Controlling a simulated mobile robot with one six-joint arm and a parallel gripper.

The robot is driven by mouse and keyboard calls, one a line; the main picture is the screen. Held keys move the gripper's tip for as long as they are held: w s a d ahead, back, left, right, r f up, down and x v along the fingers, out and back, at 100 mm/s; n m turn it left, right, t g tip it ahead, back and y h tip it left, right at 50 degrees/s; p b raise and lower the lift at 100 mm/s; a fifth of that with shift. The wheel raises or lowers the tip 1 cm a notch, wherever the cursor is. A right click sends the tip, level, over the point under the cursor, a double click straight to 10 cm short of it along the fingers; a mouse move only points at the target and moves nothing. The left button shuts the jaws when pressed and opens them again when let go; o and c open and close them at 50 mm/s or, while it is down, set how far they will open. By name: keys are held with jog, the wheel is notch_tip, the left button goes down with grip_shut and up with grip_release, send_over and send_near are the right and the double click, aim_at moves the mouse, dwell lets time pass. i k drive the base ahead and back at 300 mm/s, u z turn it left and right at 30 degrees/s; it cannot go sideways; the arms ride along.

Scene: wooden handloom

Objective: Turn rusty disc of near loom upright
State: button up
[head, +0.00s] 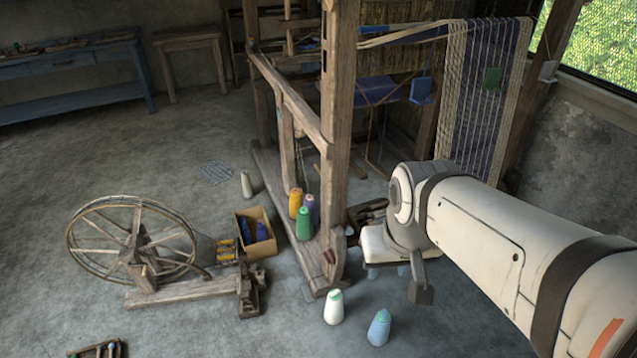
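The near loom upright (340,120) is a thick weathered wooden post in the middle of the head view. A small reddish-brown rusty disc (328,256) shows low down at its foot, seen at a slant. The disc's exact turn angle cannot be told. My white arm comes in from the right and bends down to the right of the upright. A dark piece hangs below the arm's joint, to the right of the disc and apart from it. My gripper's fingers cannot be made out clearly, and I cannot see whether they hold anything.
Yellow, purple and green cones (304,223) stand on the loom's base beam. A white cone (334,307) and a pale blue cone (378,328) stand on the floor in front. A spinning wheel (133,240) and a cardboard box (257,247) are at left. Open floor lies beyond.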

aim_at(329, 257)
jog(key=i, duration=0.25)
jog(key=u, duration=0.05)
jog(key=k, duration=1.25)
jog(key=u, duration=0.75)
jog(key=i, duration=2.2)
jog(key=z, duration=0.9)
